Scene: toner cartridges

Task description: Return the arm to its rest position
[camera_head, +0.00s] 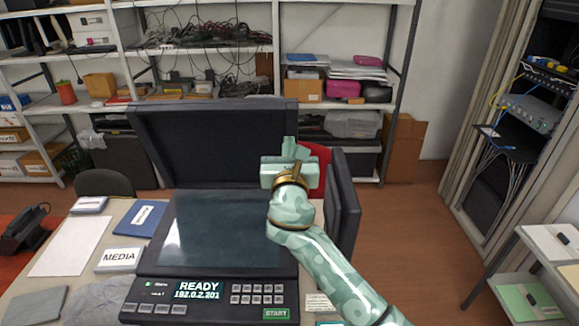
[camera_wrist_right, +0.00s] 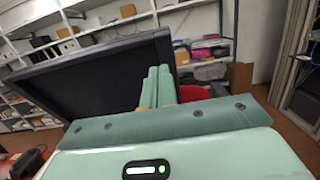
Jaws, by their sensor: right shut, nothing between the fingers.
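My right arm (camera_head: 335,268) comes in from the lower right in the head view, pale green and patterned. Its gripper (camera_head: 290,150) is raised in front of the open scanner lid (camera_head: 215,145), at the lid's right edge. The fingers (camera_wrist_right: 157,88) show in the wrist view side by side, pressed together with nothing between them. The printer's glass (camera_head: 225,230) lies uncovered below and left of the gripper. My left gripper is not in view.
A dark upright panel (camera_head: 344,205) stands right beside my right forearm. The printer's control panel (camera_head: 210,295) reads READY. A desk with a MEDIA box (camera_head: 119,259) and a blue folder (camera_head: 140,219) is at left. Open floor (camera_head: 420,235) lies to the right, before a cable rack (camera_head: 525,110).

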